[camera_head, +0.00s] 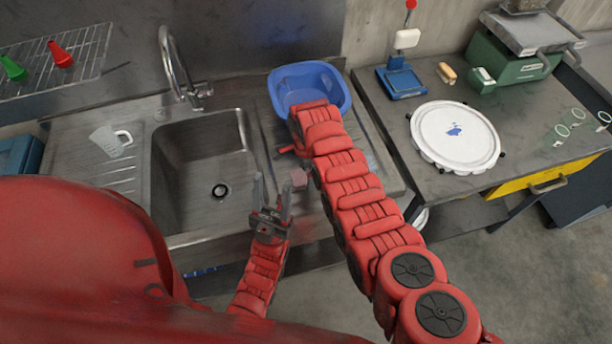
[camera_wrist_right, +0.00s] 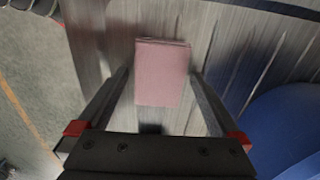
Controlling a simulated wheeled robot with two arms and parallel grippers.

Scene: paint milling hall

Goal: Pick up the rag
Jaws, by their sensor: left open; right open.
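The rag (camera_wrist_right: 162,72) is a folded, dull pink rectangle in the right wrist view. It lies on a grey, streaked metal surface. My right gripper (camera_wrist_right: 160,76) is open, with one finger on each side of the rag; I cannot tell whether they touch it.
A blue basin (camera_head: 283,92) stands behind my right arm; it also shows in the right wrist view (camera_wrist_right: 288,130). A white round lid (camera_head: 455,135) lies on the right bench.

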